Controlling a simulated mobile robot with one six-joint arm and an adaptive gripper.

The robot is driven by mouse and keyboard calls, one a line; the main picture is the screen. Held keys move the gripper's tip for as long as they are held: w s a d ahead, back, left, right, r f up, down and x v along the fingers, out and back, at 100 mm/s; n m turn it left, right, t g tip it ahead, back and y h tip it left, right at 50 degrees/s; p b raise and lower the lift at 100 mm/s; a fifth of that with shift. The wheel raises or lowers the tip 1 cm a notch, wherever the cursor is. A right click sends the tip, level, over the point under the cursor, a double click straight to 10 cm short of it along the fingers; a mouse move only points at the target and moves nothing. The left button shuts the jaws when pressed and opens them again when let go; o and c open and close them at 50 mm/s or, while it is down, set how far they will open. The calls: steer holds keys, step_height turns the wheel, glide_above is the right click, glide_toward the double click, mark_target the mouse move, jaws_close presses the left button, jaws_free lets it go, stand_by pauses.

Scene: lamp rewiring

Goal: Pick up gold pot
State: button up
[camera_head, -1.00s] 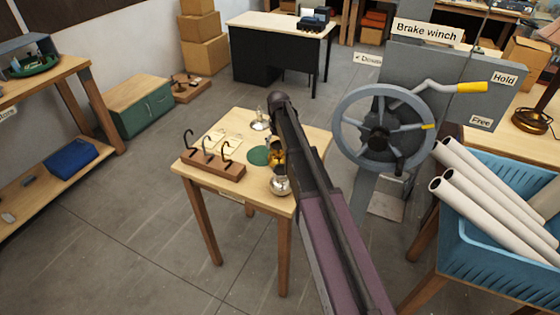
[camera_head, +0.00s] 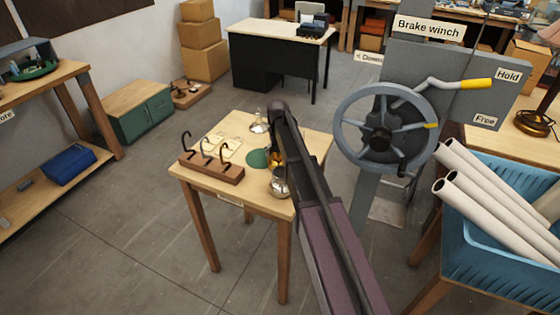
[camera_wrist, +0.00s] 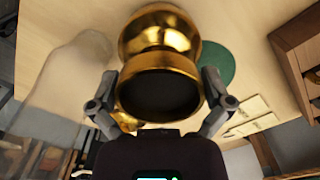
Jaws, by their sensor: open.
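In the wrist view the gold pot (camera_wrist: 160,45) is a shiny, waisted vessel with its dark open mouth facing the camera. My gripper (camera_wrist: 159,80) is open, with one finger on each side of the pot. I cannot tell whether the fingers touch it. In the head view only a bit of gold (camera_head: 275,159) shows beside my arm, above the small wooden table (camera_head: 240,198). My arm hides the rest of the pot and the gripper there.
A silvery round vessel (camera_head: 279,187) stands near the table's front edge, close to my arm. A green disc (camera_head: 258,158), pale cards (camera_head: 222,145), a hook rack (camera_head: 212,170) and a small shiny item (camera_head: 258,125) share the table. The brake winch wheel (camera_head: 348,129) stands to the right.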

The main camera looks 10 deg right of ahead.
mark_target(278, 150)
steer(key=c, duration=1)
steer(key=shift+r, duration=0.2)
step_height(278, 150, up, 10)
steer(key=p, duration=1)
steer(key=shift+f, duration=0.2)
